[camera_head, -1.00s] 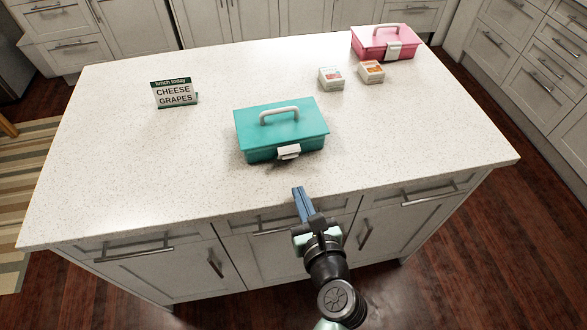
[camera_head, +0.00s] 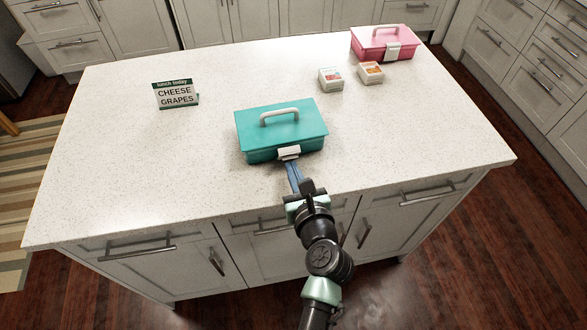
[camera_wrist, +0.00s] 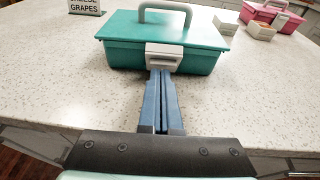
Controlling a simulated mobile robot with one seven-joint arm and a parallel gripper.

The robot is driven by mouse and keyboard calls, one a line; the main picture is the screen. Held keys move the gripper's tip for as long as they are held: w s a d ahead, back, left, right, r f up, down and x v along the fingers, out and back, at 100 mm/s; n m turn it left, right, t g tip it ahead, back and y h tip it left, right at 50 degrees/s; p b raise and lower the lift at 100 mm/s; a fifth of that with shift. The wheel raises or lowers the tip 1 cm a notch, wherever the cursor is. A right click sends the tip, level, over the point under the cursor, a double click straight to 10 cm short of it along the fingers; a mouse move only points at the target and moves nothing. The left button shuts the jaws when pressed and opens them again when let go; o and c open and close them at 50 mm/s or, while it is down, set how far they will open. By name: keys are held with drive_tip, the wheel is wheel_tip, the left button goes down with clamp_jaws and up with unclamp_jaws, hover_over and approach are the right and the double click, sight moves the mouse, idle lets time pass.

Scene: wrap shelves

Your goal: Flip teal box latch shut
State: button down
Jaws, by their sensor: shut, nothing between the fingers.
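The teal box (camera_head: 282,128) stands on the counter with its lid down and its grey handle up; it also shows in the wrist view (camera_wrist: 120,54). Its white latch (camera_head: 289,153) is on the front face. In the wrist view the latch (camera_wrist: 164,55) lies across the lid seam, its lower edge seeming to stand slightly off the box. My gripper (camera_head: 290,163) is shut and empty, its blue fingers pointing at the latch from the front. In the wrist view the fingertips (camera_wrist: 161,73) are at the latch's lower edge; whether they touch cannot be told.
A pink box (camera_head: 380,45) stands at the back right of the white counter (camera_head: 110,190). Two small white containers (camera_head: 331,79) (camera_head: 370,73) sit before it. A sign reading cheese and grapes (camera_head: 175,94) stands at the left. The counter around the teal box is clear.

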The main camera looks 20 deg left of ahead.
drive_tip(key=shift+r+p, duration=0.25)
drive_tip(key=shift+p, duration=0.65)
